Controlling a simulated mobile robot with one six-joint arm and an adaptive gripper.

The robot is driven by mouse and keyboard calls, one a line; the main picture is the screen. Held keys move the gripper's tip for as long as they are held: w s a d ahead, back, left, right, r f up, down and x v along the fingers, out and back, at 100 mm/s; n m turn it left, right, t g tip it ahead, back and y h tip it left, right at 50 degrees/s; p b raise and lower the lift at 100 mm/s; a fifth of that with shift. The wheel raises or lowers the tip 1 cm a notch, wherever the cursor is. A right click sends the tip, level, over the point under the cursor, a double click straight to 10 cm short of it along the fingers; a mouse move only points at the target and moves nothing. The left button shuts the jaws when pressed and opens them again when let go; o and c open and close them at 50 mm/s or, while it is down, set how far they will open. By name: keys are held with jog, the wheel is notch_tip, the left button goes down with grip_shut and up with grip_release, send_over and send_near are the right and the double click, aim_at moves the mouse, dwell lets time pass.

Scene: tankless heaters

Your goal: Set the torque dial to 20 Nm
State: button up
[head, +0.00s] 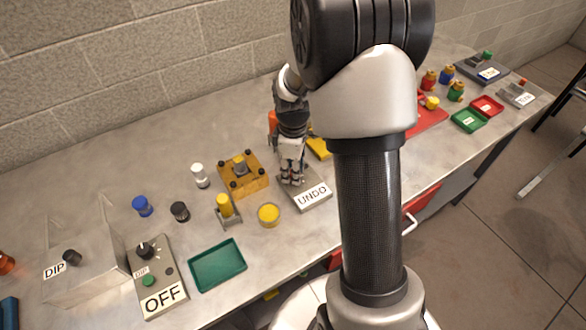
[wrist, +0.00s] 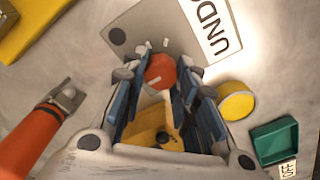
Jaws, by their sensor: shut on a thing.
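The grey plate (head: 301,201) with the UNDO label lies on the bench, right of centre. It also shows at the top of the wrist view (wrist: 150,22). A round red knob (wrist: 162,72) with small white marks around it sits on this plate. I take it for the torque dial; no numbers are readable. My gripper (head: 292,181) points down over the plate. In the wrist view my gripper's fingers (wrist: 160,84) stand on both sides of the knob and are shut on it. In the head view my fingers hide the knob.
An orange-handled tool (wrist: 35,140) lies close by my gripper. A yellow block fixture (head: 242,172), a round yellow dish (head: 268,215) and a green tray (head: 217,265) are near. A grey OFF box (head: 157,280) stands front left. Clear bench lies at the back left.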

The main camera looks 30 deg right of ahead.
jog(key=shift+m, duration=0.3)
jog(key=m+p, duration=0.2)
jog(key=m, duration=0.4)
jog(key=shift+p, duration=0.3)
jog(key=m+p, duration=0.1)
jog(key=m, duration=0.5)
jog(key=shift+d+m+p, duration=0.15)
jog(key=shift+m+p, duration=0.15)
jog(key=shift+p, duration=0.05)
jog(key=m+p, duration=0.1)
jog(key=m, duration=0.6)
jog(key=shift+d, duration=0.1)
jog(key=m+p, duration=0.1)
jog(key=m, duration=0.5)
jog(key=shift+s+m, duration=0.1)
jog(key=shift+m, duration=0.2)
jog(key=o, duration=1)
jog(key=shift+o, duration=0.2)
